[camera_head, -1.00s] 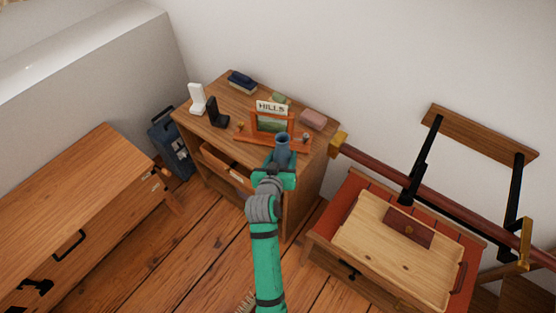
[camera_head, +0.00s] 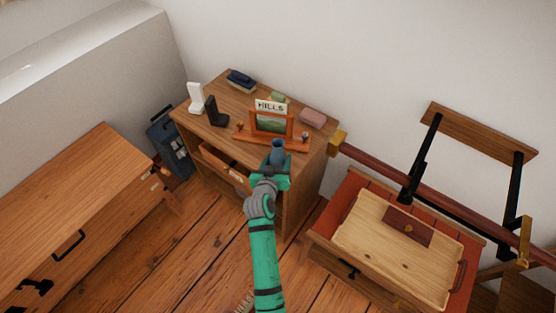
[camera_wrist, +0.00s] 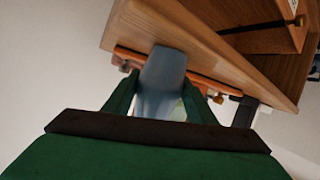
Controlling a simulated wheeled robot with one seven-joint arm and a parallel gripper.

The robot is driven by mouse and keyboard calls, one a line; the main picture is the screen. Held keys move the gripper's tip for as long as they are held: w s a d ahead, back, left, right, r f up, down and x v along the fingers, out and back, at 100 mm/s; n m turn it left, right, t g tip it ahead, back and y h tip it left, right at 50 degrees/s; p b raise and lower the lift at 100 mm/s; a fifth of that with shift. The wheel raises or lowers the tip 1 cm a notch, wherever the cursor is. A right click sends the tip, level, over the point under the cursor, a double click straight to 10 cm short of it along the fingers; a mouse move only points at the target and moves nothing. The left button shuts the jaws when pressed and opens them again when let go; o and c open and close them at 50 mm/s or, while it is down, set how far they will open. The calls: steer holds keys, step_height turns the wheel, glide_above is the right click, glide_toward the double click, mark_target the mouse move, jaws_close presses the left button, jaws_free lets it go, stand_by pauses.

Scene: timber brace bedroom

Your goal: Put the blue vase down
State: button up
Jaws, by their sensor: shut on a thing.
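The blue vase (camera_head: 277,150) is held by my gripper (camera_head: 272,165) near the front edge of the wooden dresser (camera_head: 232,128). In the head view the vase looks upright, its mouth up, in front of the orange-framed "HILLS" picture stand (camera_head: 272,120). In the wrist view the vase (camera_wrist: 162,80) sits between the two green fingers (camera_wrist: 160,105), which are shut on it. The vase's lower part is hidden by my gripper in the head view. I cannot tell whether its base touches the dresser.
The dresser top also holds a white stand (camera_head: 196,98), a black stand (camera_head: 216,111), dark blue books (camera_head: 241,80), a green item (camera_head: 279,97) and a pink block (camera_head: 312,118). A drawer (camera_head: 224,163) is partly open. A red table with a tray (camera_head: 375,235) stands right.

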steer(key=shift+f, duration=0.1)
steer(key=o, duration=1.3)
